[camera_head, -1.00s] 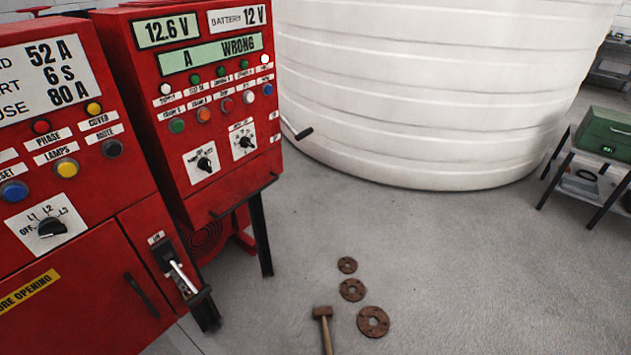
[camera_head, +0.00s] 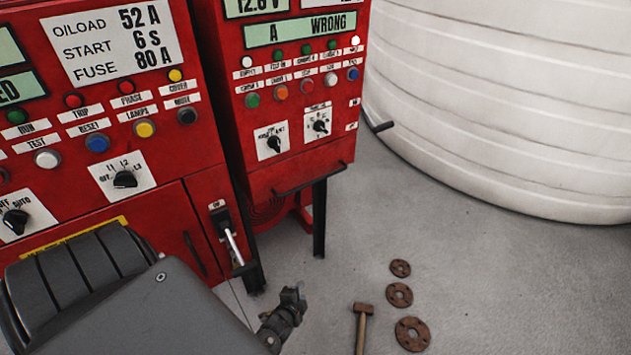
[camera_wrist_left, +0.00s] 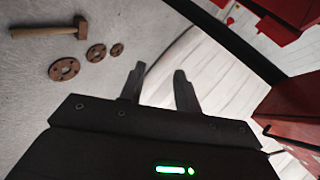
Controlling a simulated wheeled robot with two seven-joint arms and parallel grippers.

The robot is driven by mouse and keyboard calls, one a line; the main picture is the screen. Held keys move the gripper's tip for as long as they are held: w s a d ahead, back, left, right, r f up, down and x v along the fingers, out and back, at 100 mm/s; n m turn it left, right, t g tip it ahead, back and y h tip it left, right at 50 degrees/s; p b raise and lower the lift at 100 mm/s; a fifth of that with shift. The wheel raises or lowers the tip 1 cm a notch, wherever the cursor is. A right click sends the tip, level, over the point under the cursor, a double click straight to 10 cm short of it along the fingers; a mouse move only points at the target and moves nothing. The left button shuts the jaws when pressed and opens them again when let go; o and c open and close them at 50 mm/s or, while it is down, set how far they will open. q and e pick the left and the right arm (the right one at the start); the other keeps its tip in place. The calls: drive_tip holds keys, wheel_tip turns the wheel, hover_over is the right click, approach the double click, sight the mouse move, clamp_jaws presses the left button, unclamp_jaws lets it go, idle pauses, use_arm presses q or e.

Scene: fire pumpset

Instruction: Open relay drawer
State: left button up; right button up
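The right red cabinet (camera_head: 300,110) carries a long black bar handle (camera_head: 310,179) along its lower front edge, which looks like the pull of the relay drawer. No gap shows at that edge, though I cannot make out the drawer's outline. My left gripper (camera_head: 292,298) is low in front of the cabinets, below the handle and apart from it. In the left wrist view its two fingers (camera_wrist_left: 158,78) are spread with nothing between them. Red cabinet parts (camera_wrist_left: 285,112) show at the right of that view. My right gripper is not in view.
The left red cabinet (camera_head: 110,140) has a lever switch (camera_head: 231,243) near my left arm. A hammer (camera_head: 362,325) and rusty flanges (camera_head: 412,333) lie on the grey floor. A large white tank (camera_head: 500,110) stands behind at right.

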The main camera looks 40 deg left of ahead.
use_arm(q)
drive_tip(key=w+a+r+m+t+y, duration=0.15)
drive_tip(key=w+r, duration=0.25)
drive_tip(key=r, duration=0.4)
drive_tip(key=w+a+r+m+t+y, duration=0.1)
drive_tip(key=w+r+t, duration=0.25)
drive_tip(key=r, duration=0.55)
drive_tip(key=m+t+y, duration=0.1)
drive_tip(key=y, duration=0.2)
approach(314, 182)
drive_tip(key=x, duration=0.5)
drive_tip(key=p+x, duration=0.1)
drive_tip(key=x, duration=0.4)
drive_tip(key=shift+w+a+f, duration=0.2)
drive_tip(key=shift+w, duration=0.05)
clamp_jaws()
